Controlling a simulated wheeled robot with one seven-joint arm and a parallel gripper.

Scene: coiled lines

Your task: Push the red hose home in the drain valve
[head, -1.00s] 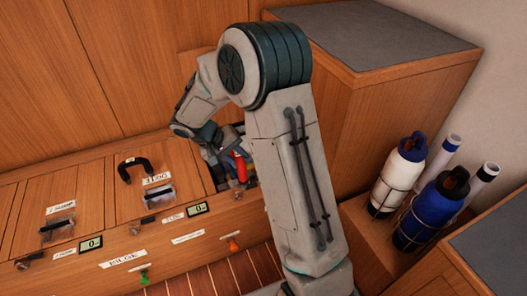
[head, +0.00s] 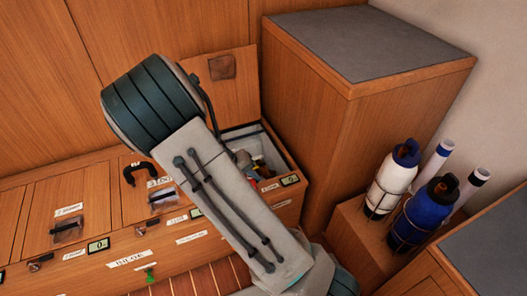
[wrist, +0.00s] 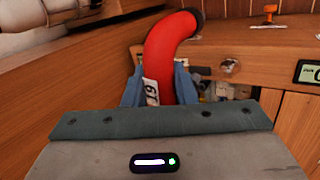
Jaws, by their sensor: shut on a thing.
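The red hose (wrist: 172,60) stands between the two blue fingers of my gripper (wrist: 160,82) in the wrist view. The gripper is shut on it. Above the fingers the hose bends to the right and ends in a dark tip. A white tag with black figures (wrist: 151,92) is on the hose by the left finger. In the head view a small bit of red (head: 263,171) shows inside the open locker, and my arm hides most of the gripper. I cannot clearly make out the drain valve; metal fittings (wrist: 218,90) show partly behind the right finger.
The open locker (head: 285,152) has narrow walls, and its lid (head: 222,80) leans back against the panelling. A tall cabinet (head: 330,130) stands close on its right. White (head: 394,178) and blue (head: 425,212) bottles stand farther right. Closed lids lie to the left.

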